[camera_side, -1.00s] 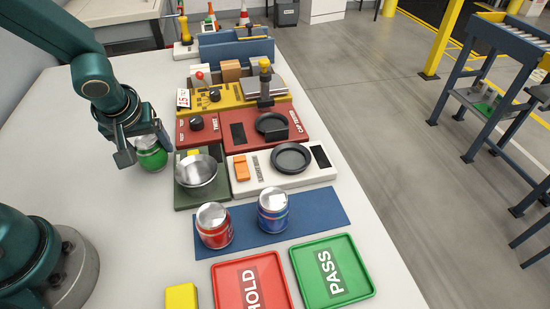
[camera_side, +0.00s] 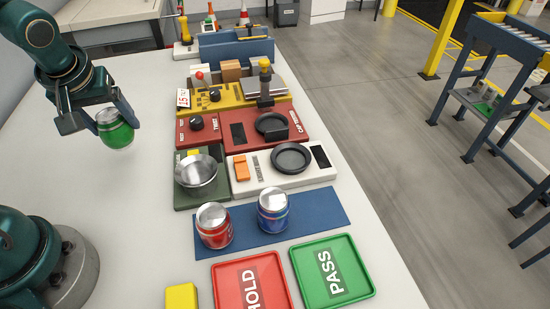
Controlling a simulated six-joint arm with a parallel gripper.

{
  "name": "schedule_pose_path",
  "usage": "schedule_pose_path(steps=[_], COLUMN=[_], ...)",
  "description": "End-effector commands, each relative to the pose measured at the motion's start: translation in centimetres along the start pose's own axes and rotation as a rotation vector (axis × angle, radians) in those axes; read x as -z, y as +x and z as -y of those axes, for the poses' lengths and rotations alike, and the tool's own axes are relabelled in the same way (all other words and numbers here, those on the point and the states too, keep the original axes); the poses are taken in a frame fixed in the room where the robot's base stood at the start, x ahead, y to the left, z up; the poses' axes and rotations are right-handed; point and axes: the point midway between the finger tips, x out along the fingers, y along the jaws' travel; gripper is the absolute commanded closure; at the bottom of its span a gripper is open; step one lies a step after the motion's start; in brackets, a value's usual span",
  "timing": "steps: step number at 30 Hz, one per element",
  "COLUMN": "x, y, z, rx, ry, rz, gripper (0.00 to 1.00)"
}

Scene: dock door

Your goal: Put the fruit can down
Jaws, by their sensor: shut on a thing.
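A green can with a silver top (camera_side: 115,129) is held between the fingers of my gripper (camera_side: 101,117) at the left of the table. The can is slightly tilted and appears to be above the white tabletop. A red can (camera_side: 214,227) and a blue can (camera_side: 272,211) stand upright on a blue mat (camera_side: 319,207). A red HOLD tray (camera_side: 228,280) and a green PASS tray (camera_side: 350,262) lie at the front, both empty. No label naming fruit can be read on any can.
A metal bowl on a dark green base (camera_side: 196,174) stands right of my gripper. Beside it are a white station with a black dish (camera_side: 291,157), a red station (camera_side: 235,152) and a yellow panel (camera_side: 199,101). A yellow block (camera_side: 181,296) lies in front. The left tabletop is clear.

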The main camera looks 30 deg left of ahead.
Motion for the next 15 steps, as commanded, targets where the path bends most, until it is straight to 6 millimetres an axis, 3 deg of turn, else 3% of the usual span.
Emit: schedule_pose_path(steps=[6,15], x=[1.2,2.1], y=[-1.8,-3.3], z=[3.6,6.4], rx=[0.003,0.003], ry=[-0.014,-0.004], rz=[-0.004,-0.002], gripper=[1.00,1.00])
